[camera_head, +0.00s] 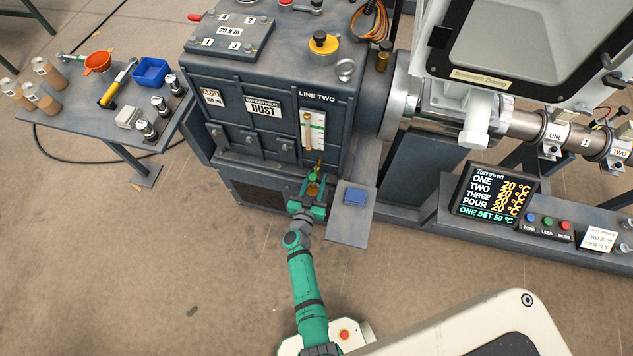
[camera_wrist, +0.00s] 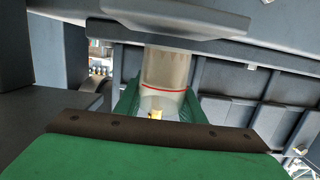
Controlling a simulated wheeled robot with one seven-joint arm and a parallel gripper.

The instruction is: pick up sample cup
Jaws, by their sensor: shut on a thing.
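The sample cup (camera_wrist: 166,72) is a clear cup with a red line around it. In the wrist view it stands between the two green fingers of my gripper (camera_wrist: 160,108), which is shut on it. A small yellow spot shows at the cup's near end. In the head view my gripper (camera_head: 314,192) is at the front of the grey machine, below the white gauge. There the cup is small and mostly hidden by the fingers, with an amber tint showing between them.
The grey machine (camera_head: 260,160) stands right behind my gripper. A small grey shelf (camera_head: 347,228) with a blue pad (camera_head: 355,196) is just to the right. A side table (camera_head: 75,125) with several cups and tools is at the left.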

